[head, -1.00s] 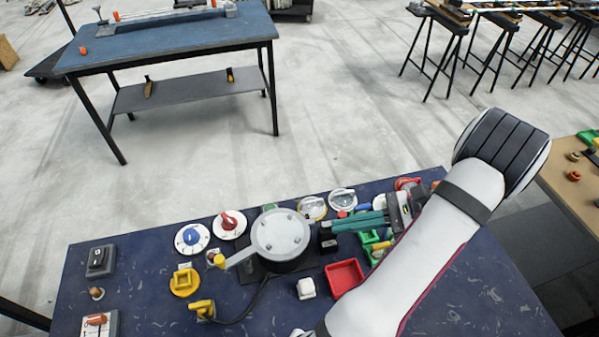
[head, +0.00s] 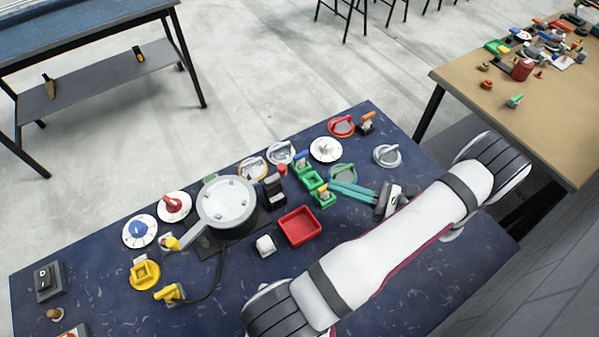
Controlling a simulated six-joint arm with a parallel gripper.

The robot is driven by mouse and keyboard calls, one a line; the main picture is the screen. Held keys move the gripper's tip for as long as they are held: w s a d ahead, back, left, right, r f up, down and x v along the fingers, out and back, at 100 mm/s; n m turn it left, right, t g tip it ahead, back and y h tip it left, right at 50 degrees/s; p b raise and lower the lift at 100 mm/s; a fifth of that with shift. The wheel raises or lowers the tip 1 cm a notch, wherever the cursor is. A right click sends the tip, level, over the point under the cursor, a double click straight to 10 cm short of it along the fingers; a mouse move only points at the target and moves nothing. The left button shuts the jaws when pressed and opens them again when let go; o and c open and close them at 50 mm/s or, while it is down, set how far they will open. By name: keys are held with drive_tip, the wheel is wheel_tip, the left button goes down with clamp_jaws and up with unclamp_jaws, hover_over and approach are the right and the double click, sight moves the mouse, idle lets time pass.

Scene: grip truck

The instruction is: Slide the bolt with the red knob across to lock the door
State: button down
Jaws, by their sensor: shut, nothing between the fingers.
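A small black block with a red knob (head: 281,169) stands on the dark blue tabletop, just right of the round grey pan. It looks like the bolt, but its sliding part is too small to make out, and I cannot tell whether it is across. No door is clear in the view. My gripper (head: 333,188) has teal fingers. They are together, empty and pointing left, to the right of the red knob and apart from it. The fingertips are close to a green piece with a yellow top (head: 324,197); I cannot tell whether they touch.
Beside the block are the grey pan (head: 227,203), a red tray (head: 299,227), a white cube (head: 265,245) and green blocks (head: 311,179). Round dials and an orange-handled switch (head: 367,123) line the back edge.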

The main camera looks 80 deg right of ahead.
drive_tip(key=w+d, duration=0.1)
drive_tip(key=w, duration=0.8)
drive_tip(key=shift+w+d, duration=0.2)
drive_tip(key=shift+w+a, duration=1.15)
approach(286, 171)
drive_tip(key=s+a, duration=0.3)
drive_tip(key=s, duration=0.2)
